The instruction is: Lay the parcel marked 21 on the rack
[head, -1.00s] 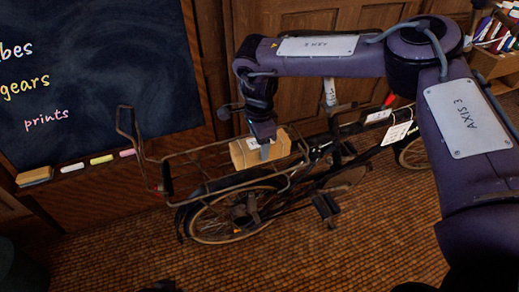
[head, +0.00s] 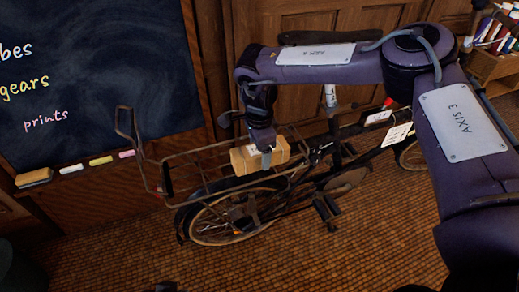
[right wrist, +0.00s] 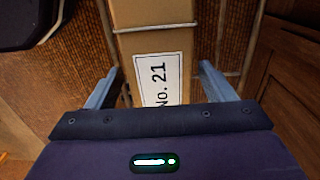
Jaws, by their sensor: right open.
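The parcel (head: 243,161) is a tan cardboard box lying on the wire rack (head: 205,150) over the bicycle's rear wheel. In the right wrist view the parcel (right wrist: 150,42) shows a white label reading No. 21. My right gripper (head: 266,157) is at the parcel from above, one finger showing on its near side. In the right wrist view the fingers of my right gripper (right wrist: 159,72) stand open on both sides of the parcel, with gaps beside it. Wire bars of the rack (right wrist: 160,27) show by the parcel.
The bicycle's rear wheel (head: 215,222) is under the rack, with tags hanging on the frame. A chalkboard (head: 100,80) with a chalk ledge stands at left. A box of books (head: 495,60) is at the upper right. The brown floor (head: 370,240) in front is clear.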

